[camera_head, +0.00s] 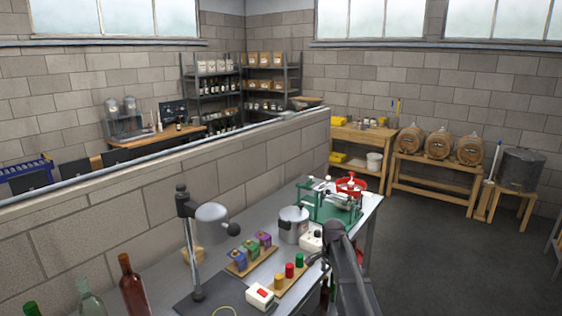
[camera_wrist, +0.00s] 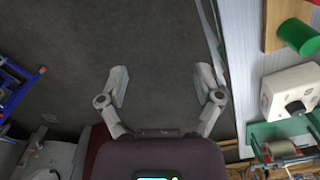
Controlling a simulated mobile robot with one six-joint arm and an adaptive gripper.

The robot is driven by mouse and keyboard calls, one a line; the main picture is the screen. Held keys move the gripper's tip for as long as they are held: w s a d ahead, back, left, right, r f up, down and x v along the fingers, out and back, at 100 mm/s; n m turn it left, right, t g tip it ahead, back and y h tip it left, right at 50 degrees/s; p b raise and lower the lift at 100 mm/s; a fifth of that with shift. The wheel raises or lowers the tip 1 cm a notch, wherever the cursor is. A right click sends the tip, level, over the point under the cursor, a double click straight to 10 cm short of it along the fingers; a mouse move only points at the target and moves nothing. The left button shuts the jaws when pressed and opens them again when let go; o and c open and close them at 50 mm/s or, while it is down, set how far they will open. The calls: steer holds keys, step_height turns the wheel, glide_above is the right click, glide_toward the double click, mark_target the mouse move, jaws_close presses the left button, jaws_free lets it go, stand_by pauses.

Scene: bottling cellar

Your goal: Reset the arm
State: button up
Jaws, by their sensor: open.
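My gripper (camera_wrist: 162,82) is open and empty in the wrist view. Its two fingers are wide apart, with only dark floor (camera_wrist: 165,35) showing between and beyond them. The bench edge lies to the right of the fingers, and they touch nothing. In the head view my arm reaches up from the bottom edge at the right end of the grey bench (camera_head: 150,273). The gripper's fingers cannot be made out clearly there.
The bench carries a lamp stand (camera_head: 190,240), coloured blocks (camera_head: 251,252), a pot (camera_head: 293,223), a green-framed device (camera_head: 318,205) and bottles (camera_head: 132,285). A green cylinder (camera_wrist: 299,37) and white knobbed box (camera_wrist: 284,92) show right in the wrist view. Floor (camera_head: 440,260) right is clear.

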steer(key=s+f+n+b, duration=0.2)
steer(key=s+n, duration=0.4)
steer(key=s, duration=0.7)
steer(key=s+f+n+b, duration=0.3)
steer(key=s+n, duration=0.3)
steer(key=s, duration=0.7)
steer(key=shift+f, duration=0.4)
